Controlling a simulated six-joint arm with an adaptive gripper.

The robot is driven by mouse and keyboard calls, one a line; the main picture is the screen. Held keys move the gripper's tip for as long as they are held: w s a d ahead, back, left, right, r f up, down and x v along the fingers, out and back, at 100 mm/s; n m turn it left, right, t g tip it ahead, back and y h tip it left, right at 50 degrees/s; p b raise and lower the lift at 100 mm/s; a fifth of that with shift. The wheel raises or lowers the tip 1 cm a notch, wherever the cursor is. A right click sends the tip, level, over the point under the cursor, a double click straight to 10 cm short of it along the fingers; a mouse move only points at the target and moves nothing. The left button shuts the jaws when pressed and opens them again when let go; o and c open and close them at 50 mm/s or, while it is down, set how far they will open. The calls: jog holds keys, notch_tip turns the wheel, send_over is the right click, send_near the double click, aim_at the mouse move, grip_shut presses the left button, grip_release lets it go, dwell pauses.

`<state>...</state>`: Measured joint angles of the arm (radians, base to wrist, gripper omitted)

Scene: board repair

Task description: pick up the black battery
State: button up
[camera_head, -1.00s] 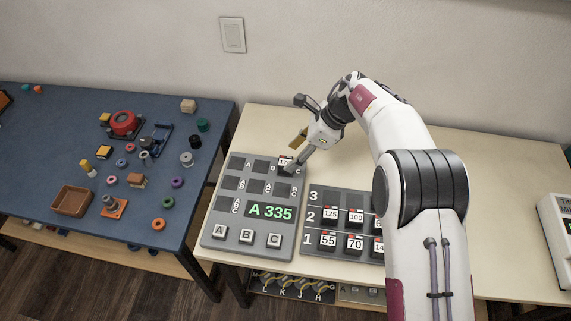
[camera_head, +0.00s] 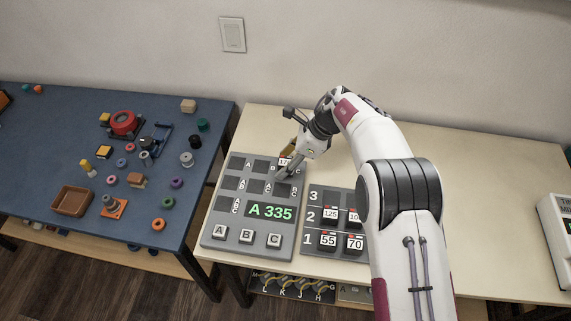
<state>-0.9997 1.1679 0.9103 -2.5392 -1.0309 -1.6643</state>
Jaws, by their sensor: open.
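A dark block with a white label reading "17" and a hidden last digit (camera_head: 284,162) sits in the top-right socket of the grey panel (camera_head: 208,226). Black blocks with red and white tops, marked 125 (camera_head: 330,216), 55 (camera_head: 328,241) and 70 (camera_head: 353,244), stand in a rack (camera_head: 318,199). I cannot tell which of these is the black battery. My gripper (camera_head: 283,161) is open over the panel's upper right, beside the "17" block and partly hiding it. Nothing is visible between its fingers. I cannot tell whether it touches the block.
The panel has a green display reading "A 335" (camera_head: 270,212) and A, B, C buttons along its front. My arm covers the rack's right side. A blue table (camera_head: 50,135) on the left holds several small parts and a brown tray (camera_head: 56,204).

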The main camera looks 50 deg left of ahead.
aim_at(286, 161)
dwell(0.4)
jog(key=c, duration=1.3)
jog(key=shift+r, duration=0.1)
jog(key=shift+r, duration=4.95)
